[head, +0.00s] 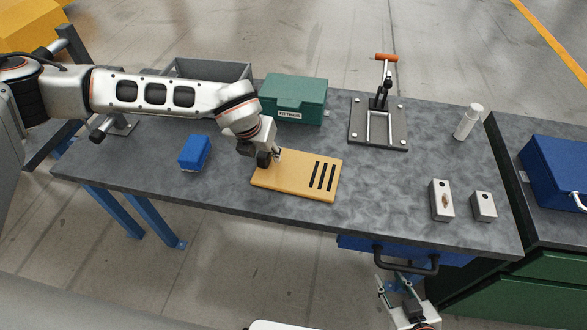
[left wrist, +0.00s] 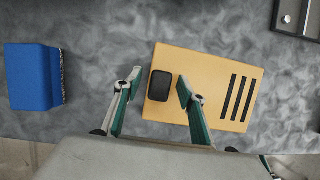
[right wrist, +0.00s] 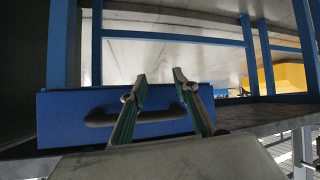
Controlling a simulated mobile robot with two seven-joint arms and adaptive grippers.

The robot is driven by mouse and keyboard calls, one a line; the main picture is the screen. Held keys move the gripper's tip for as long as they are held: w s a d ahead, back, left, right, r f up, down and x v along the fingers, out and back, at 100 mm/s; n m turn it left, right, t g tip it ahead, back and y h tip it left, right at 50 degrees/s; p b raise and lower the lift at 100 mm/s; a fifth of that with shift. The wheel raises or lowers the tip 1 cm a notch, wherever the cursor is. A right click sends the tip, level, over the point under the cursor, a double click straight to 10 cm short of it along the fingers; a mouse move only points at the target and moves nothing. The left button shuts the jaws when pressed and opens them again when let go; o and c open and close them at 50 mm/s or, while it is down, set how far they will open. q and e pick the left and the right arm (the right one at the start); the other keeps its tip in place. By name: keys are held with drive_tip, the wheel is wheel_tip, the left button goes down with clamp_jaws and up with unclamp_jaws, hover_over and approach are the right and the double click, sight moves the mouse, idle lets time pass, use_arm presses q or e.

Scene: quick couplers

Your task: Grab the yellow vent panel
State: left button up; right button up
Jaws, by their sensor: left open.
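The yellow vent panel (head: 296,186) lies flat near the front edge of the grey table, with several black slots toward its right end. In the left wrist view, the panel (left wrist: 207,75) has a black knob (left wrist: 161,83) near its left end. My left gripper (head: 268,160) is over that end, pointing down. Its open fingers (left wrist: 159,86) appear on either side of the knob, with gaps; contact cannot be made out. My right gripper (head: 394,282) is below the table front, open and empty, before a blue drawer (right wrist: 68,118) with a dark handle (right wrist: 100,119).
A blue block (head: 194,153) lies left of the panel. A green fittings box (head: 294,98) and a grey bin (head: 215,70) stand behind. The table between is clear.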

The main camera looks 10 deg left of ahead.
use_arm(q)
clamp_jaws()
drive_tip(key=shift+r, duration=0.1)
